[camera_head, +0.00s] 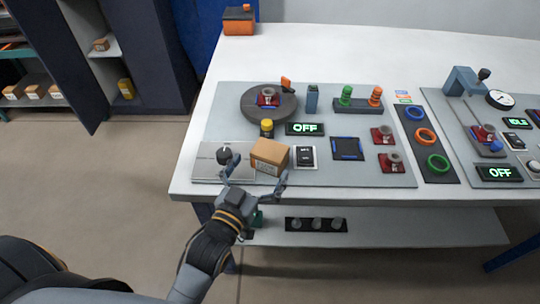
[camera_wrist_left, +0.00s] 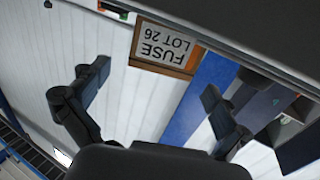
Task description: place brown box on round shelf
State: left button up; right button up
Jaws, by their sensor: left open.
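The brown box (camera_head: 269,154) sits near the front edge of the grey panel on the white table. In the left wrist view the brown box (camera_wrist_left: 165,50) shows a white label reading "FUSE LOT 26", upside down. My left gripper (camera_head: 254,179) is open and empty at the table's front edge, just in front of the box. In the wrist view its spread fingers (camera_wrist_left: 155,82) lie short of the box. A dark round disc (camera_head: 253,113), likely the round shelf, is behind the box and bears a red-and-grey part. My right gripper is not in view.
A black knob (camera_head: 226,156) stands left of the box and a switch (camera_head: 305,156) right of it. A lower shelf (camera_head: 400,226) runs under the table.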

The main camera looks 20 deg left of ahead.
aim_at(264, 160)
pick_arm(q)
jog(key=shift+w, duration=0.3)
jog(key=w, duration=0.4)
jog(key=shift+w+d+f+p, duration=0.1)
jog(key=shift+w+d+p, duration=0.15)
jog(key=shift+p, duration=0.1)
jog(key=shift+w, duration=0.2)
jog(key=shift+f, duration=0.1)
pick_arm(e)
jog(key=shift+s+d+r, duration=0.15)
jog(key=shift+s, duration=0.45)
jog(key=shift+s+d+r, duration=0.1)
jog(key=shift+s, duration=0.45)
